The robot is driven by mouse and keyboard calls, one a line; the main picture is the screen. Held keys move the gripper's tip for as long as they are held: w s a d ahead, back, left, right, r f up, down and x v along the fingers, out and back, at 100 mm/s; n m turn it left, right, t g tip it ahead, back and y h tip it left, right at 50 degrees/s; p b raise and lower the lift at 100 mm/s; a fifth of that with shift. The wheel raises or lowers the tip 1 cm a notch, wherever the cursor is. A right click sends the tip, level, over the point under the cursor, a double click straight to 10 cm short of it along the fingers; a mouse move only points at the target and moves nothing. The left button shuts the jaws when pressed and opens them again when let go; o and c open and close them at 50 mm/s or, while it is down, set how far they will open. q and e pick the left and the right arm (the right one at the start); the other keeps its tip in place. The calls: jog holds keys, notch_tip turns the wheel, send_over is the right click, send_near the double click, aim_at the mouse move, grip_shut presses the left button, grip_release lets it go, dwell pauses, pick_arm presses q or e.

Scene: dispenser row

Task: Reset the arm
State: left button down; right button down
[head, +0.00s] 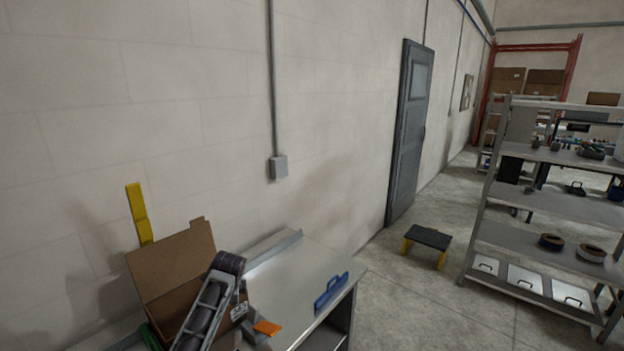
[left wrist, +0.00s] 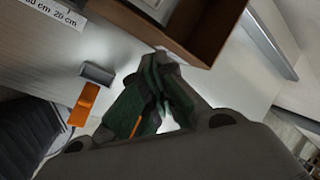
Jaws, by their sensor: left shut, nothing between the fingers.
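My left gripper (left wrist: 158,68) shows in the left wrist view, with its dark green and grey fingers drawn together and nothing between them. It is over a light work surface, in front of an open brown cardboard box (left wrist: 185,35). In the head view the box (head: 180,268) stands on the bench at the lower left. I cannot clearly make out my left gripper in the head view. My right gripper is in neither view.
An orange piece (left wrist: 85,104) and a grey block (left wrist: 97,74) lie left of the fingers. A blue-handled item (head: 330,290) sits on the metal bench (head: 290,275). A step stool (head: 428,238) and shelves (head: 550,205) stand right, with clear floor between.

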pick_arm(q)
jog(key=s+d+f+n+h, duration=0.1)
jog(key=s+f+n, duration=0.15)
jog(key=s, duration=0.65)
jog(key=s+d+f+n, duration=0.15)
jog(key=s+n, duration=0.25)
jog(key=s, duration=0.4)
jog(key=s+d+f+n+h, duration=0.1)
jog(key=s+f+n, duration=0.2)
jog(key=s, duration=0.6)
jog(key=s+r+n, duration=0.4)
jog(key=s+n, duration=0.1)
jog(key=s, duration=0.7)
notch_tip(320, 180, down, 35)
jog(key=s+g+b, duration=0.2)
jog(key=s, duration=0.1)
jog(key=s+a+f+b, duration=0.1)
jog(key=s+f, duration=1)
jog(key=s+a+f+g+b, duration=0.1)
jog(key=s+a+f, duration=0.1)
jog(key=s+f, duration=0.9)
jog(key=shift+a+f+m, duration=0.15)
jog(key=shift+a+m, duration=0.1)
jog(key=shift+m, duration=0.1)
